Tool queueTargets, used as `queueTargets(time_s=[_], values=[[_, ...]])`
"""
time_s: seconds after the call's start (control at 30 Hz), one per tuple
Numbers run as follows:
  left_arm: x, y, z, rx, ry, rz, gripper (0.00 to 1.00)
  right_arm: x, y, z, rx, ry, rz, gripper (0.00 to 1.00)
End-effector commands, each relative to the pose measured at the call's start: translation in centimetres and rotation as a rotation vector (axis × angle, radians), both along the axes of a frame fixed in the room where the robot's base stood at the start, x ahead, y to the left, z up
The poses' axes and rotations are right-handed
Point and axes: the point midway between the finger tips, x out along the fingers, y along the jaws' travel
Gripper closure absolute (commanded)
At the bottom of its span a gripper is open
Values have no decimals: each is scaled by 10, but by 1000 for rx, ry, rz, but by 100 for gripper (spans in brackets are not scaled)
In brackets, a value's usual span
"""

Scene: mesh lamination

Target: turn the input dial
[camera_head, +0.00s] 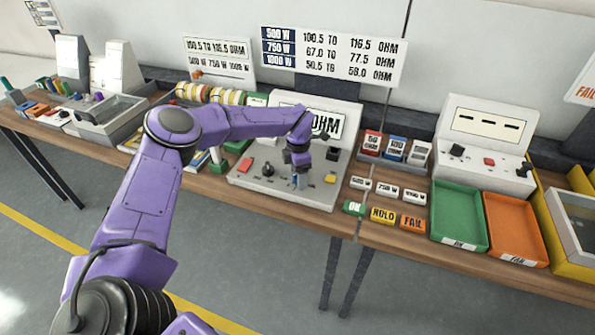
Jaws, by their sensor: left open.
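A light grey tester (237,181) with a sloped display reading "OHM" (334,124) stands at the middle of the bench. Its panel has a black dial (267,170), a red button (246,165), a yellow button (330,178) and a black block (333,154). Which control is the input dial cannot be read. My left gripper (299,182) is open and points down over the panel, right of the black dial and left of the yellow button. Something small and blue shows at its fingertips; contact with the panel cannot be told. My right gripper is out of view.
Right of the tester lie OK (354,208), HOLD (382,216) and FAIL (413,223) blocks. A green tray (459,243), an orange tray (515,258) and a second grey device (488,137) with knobs stand further right. A range chart (333,52) hangs behind.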

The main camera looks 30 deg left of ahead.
Motion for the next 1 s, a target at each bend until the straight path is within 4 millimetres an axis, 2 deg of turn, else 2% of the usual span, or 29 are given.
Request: queueTargets(time_s=[0.13, 0.3, 0.67, 1.0], values=[[0, 0, 0, 0, 0, 0, 31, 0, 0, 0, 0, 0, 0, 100], [0, 0, 0, 0, 0, 0, 86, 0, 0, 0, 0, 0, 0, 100], [0, 1, -1, 0, -1, 39, 87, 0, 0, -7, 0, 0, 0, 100], [0, 1, -5, 0, -1, 263, 87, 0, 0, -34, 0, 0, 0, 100]])
